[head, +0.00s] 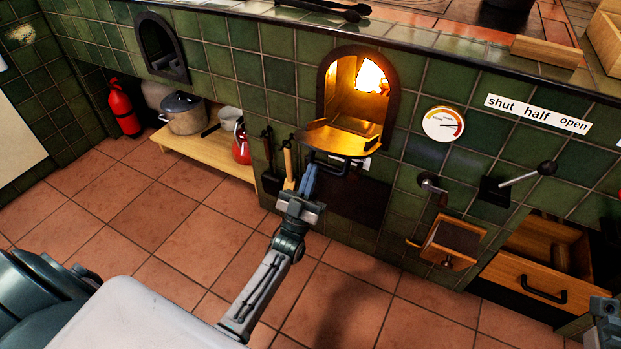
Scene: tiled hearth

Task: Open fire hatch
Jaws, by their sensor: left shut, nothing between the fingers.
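The fire hatch is an arched, dark-framed opening (321,95) in the green tiled wall, with a fire (371,77) glowing inside. Its door (338,139) is folded down and out, lit orange, so the opening is uncovered. A dark bar handle (327,167) shows at the door's lower edge. My left gripper (309,178) is shut and empty, just below and left of the door, close to the handle; I cannot tell whether they touch. A grey part of my right arm (604,318) shows at the bottom right corner; its fingers are not clear.
Tools with handles (288,162) hang left of the hatch. A gauge (442,124), a black-knobbed lever (520,178) under a "shut half open" label (538,113) and an open wooden drawer (540,287) are at right. A low shelf (205,152) holds pots. The tiled floor is clear.

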